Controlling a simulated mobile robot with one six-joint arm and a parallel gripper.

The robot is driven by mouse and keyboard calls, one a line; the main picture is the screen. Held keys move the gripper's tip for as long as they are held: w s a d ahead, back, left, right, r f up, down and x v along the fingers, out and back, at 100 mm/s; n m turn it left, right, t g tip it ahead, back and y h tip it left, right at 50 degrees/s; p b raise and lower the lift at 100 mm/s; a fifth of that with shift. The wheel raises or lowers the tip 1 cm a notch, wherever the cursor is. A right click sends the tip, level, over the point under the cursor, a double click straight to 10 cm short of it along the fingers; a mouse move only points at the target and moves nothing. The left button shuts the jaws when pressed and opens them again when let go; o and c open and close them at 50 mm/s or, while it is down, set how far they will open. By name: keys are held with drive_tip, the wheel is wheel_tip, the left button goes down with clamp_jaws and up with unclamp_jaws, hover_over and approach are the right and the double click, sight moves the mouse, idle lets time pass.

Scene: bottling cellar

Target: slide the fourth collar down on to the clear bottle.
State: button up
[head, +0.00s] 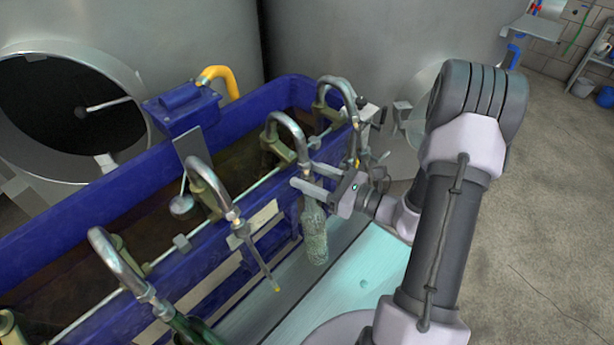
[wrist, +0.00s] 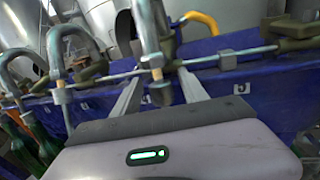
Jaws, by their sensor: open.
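The clear bottle (head: 315,238) is upright below the fourth curved steel spout (head: 288,124) on the front of the blue filler trough. The fourth collar (wrist: 160,94) is a dark metal piece low on that spout, by the number 4. My gripper (head: 302,173) is level with the spout's lower end, just above the bottle's neck, fingers pointing left. In the wrist view my gripper (wrist: 158,82) is open, one finger on each side of the spout and collar. Contact cannot be told. The bottle is hidden in the wrist view, and the collar is partly hidden by a finger in the head view.
The blue trough (head: 85,190) carries neighbouring spouts (head: 205,185) (head: 338,90) close on both sides. Green bottles (wrist: 22,140) stand at the left. Steel tanks (head: 385,40) stand behind. Open concrete floor (head: 550,210) is at right.

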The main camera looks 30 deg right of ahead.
drive_tip(key=shift+w+a, duration=0.2)
drive_tip(key=shift+w, duration=0.05)
drive_tip(key=c, duration=0.8)
drive_tip(key=shift+o, duration=0.2)
drive_tip(key=f, duration=0.1)
drive_tip(key=f+b, duration=0.2)
drive_tip(key=shift+s+d, duration=0.1)
drive_tip(key=shift+s, duration=0.15)
drive_tip(key=shift+r, duration=0.1)
drive_tip(key=o, duration=0.8)
drive_tip(key=shift+c, duration=0.2)
